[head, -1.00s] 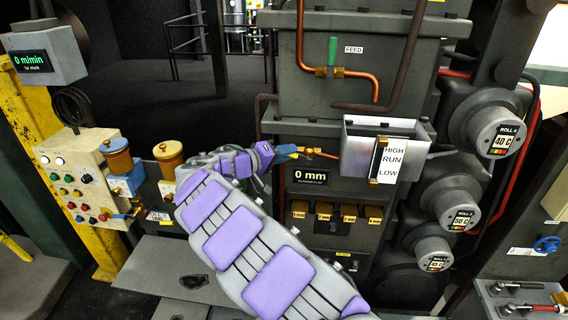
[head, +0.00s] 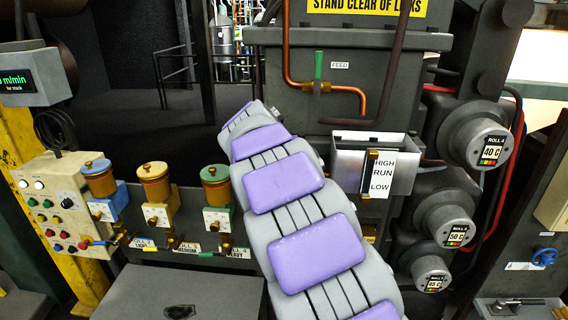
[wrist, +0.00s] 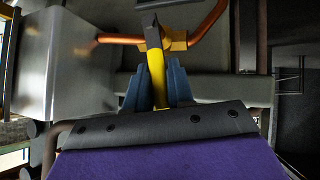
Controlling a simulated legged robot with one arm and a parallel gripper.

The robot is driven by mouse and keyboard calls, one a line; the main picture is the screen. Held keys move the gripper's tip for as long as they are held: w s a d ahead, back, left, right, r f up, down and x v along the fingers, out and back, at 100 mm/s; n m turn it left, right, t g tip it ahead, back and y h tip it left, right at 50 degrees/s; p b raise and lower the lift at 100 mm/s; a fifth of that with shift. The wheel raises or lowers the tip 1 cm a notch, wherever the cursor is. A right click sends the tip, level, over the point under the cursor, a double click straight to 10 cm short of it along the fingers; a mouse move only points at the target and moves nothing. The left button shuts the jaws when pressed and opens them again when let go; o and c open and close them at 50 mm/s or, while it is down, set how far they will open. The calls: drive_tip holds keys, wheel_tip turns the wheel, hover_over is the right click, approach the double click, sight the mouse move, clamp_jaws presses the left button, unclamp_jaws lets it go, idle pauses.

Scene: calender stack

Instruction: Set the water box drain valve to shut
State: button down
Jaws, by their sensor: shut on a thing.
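The water box (head: 345,165) is a grey open metal box on the machine's front in the head view; its side fills the left of the wrist view (wrist: 60,60). In the wrist view a copper drain pipe (wrist: 118,38) runs from it to a brass valve body (wrist: 176,40). The drain valve's yellow lever (wrist: 157,80) with a dark end lies across the pipe. My gripper (wrist: 157,92) is shut on the lever, one blue finger on each side. In the head view my arm hides the gripper and the drain valve.
A feed valve with green handle (head: 319,66) is on a copper pipe above. A HIGH/RUN/LOW plate (head: 379,175) fronts the water box. Roll ends (head: 484,146) stand to the right. Several capped pots (head: 154,184) and a button panel (head: 62,200) are to the left.

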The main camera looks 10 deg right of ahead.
drive_tip(key=shift+s+d+f+m+y, duration=0.1)
drive_tip(key=shift+s+d+m+y, duration=0.15)
drive_tip(key=shift+d+m+y, duration=0.4)
drive_tip(key=shift+d+y, duration=0.2)
drive_tip(key=shift+y, duration=0.15)
drive_tip(key=shift+s+f, duration=0.1)
drive_tip(key=shift+f, duration=0.05)
drive_tip(key=c, duration=1.1)
unclamp_jaws()
drive_tip(key=shift+r, duration=0.2)
drive_tip(key=p+v, duration=0.3)
drive_tip(key=v, duration=1.4)
drive_tip(key=shift+s, duration=0.25)
